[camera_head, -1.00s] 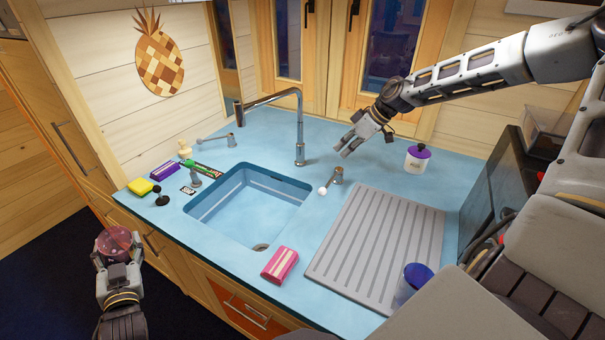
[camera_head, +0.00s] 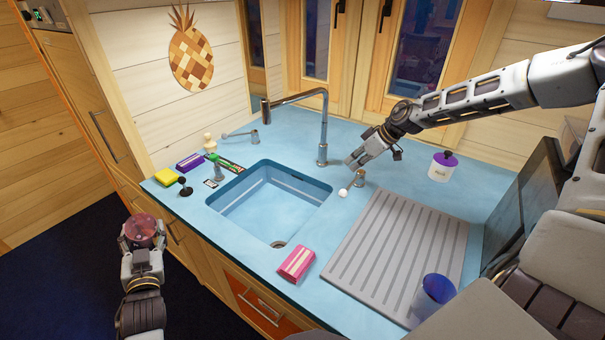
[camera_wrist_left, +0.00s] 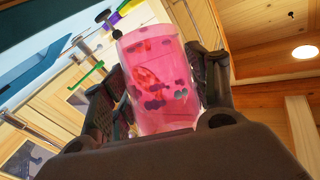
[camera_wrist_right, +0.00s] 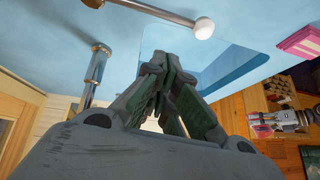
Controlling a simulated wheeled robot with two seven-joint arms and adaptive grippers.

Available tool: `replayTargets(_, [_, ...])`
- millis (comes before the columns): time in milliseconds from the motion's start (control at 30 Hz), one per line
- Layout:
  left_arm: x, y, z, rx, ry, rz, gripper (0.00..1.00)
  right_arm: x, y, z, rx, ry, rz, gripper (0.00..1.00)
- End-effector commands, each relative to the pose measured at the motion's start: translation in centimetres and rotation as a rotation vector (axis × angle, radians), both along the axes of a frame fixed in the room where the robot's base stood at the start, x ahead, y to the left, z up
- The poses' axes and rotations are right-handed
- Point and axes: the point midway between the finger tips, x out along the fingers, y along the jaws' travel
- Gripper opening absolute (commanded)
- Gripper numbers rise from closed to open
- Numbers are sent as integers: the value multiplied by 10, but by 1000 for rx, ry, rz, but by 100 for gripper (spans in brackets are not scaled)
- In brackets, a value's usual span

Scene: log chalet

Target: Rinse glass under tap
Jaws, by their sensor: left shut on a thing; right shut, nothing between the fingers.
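My left gripper (camera_head: 140,243) is shut on a pink see-through glass (camera_head: 142,229), in front of the counter's left end and off the worktop. In the left wrist view the pink glass (camera_wrist_left: 158,80) stands between the fingers, with dark and red marks on it. The chrome tap (camera_head: 322,125) stands behind the sink (camera_head: 262,213), its spout reaching left over the sink's back. A tap lever with a white ball end (camera_head: 344,192) stands right of the sink. My right gripper (camera_head: 352,163) is shut and empty, just above and behind that lever. The white ball (camera_wrist_right: 204,28) also shows in the right wrist view.
A pink-and-white packet (camera_head: 296,264) lies at the sink's front right. A grey ribbed draining board (camera_head: 400,245) is on the right, with a blue glass (camera_head: 433,294) at its front. A purple-lidded jar (camera_head: 443,166) stands behind. A yellow sponge (camera_head: 165,177) and small items line the left.

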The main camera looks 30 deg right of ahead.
Motion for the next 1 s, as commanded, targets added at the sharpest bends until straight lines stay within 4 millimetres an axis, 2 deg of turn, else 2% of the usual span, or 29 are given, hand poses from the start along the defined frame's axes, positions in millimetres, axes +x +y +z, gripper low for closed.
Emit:
replayTargets(367, [0,0,0,0,-1,0,28,10,7,-19,0,1,0,0])
replayTargets(500, [0,0,3,0,-2,-1,28,5,7,-36,1,2,-1,0])
replayTargets(700, [0,0,5,0,-2,-1,28,2,7,-51,0,0,-1,0])
replayTargets(1000, [0,0,5,0,-1,0,28,1,6,-57,-1,0,-1,0])
